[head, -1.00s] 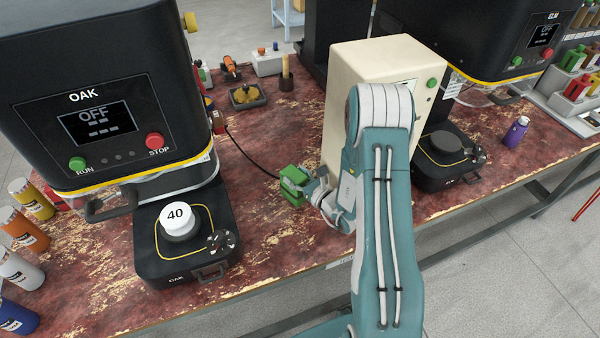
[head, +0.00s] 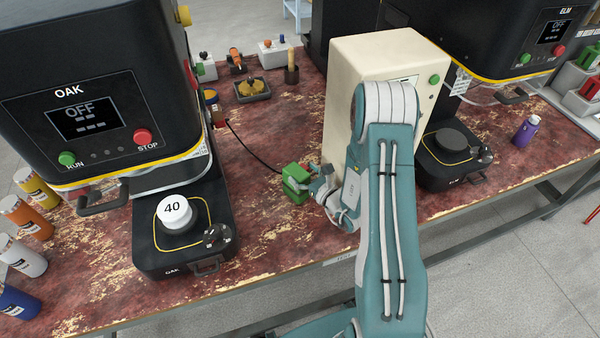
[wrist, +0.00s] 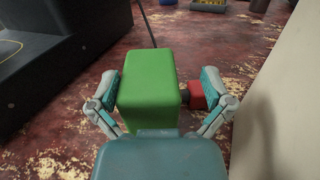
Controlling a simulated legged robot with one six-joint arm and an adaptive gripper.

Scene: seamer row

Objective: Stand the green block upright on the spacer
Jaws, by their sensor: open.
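The green block (head: 294,184) appears upright on the bench beside the cream cabinet. It fills the middle of the wrist view (wrist: 147,85). My gripper (head: 312,188) is open around the block, one finger on each side. In the wrist view a gap shows between the block and the right finger; the left finger is close to the block, and I cannot tell if it touches. The white round piece marked 40 (head: 174,212), which looks like the spacer, sits on the OAK machine's base, left of the block.
The OAK machine (head: 85,110) stands left, the cream cabinet (head: 350,95) right of my gripper. A black cable (head: 250,155) runs toward the block. A small red object (wrist: 197,95) lies by the right finger. Bench between OAK's base and block is clear.

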